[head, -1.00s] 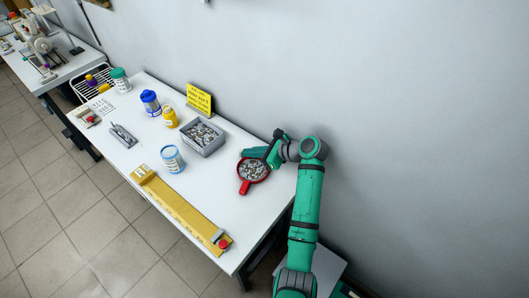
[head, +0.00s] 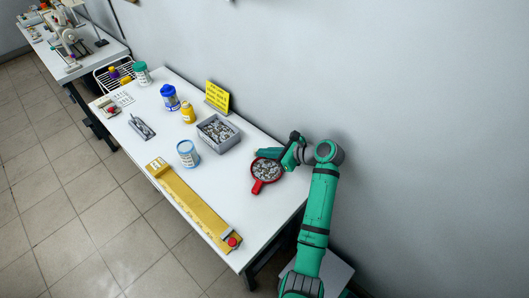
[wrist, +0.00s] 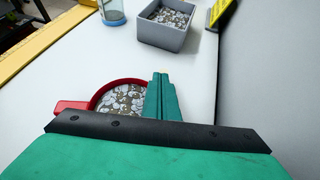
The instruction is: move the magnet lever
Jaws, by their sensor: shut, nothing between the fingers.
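My green gripper (head: 268,153) is shut and empty over the right end of the white table (head: 215,185). Its closed fingers (wrist: 161,85) are beside the round red pan (head: 266,171) filled with small metal pieces and overlap its right rim in the wrist view (wrist: 118,97); I cannot tell whether they touch it. The pan has a short red handle. A long yellow bar (head: 195,206) lies along the table's front edge, with a grey block and red knob (head: 232,241) at its near end. No part is clearly identifiable as the magnet lever.
A grey bin of metal pieces (head: 218,132) stands behind the pan. A yellow sign (head: 217,95), a blue-lidded jar (head: 169,97), a yellow bottle (head: 188,112) and a pale blue can (head: 187,153) stand farther along. The wall is close behind. The table between pan and yellow bar is clear.

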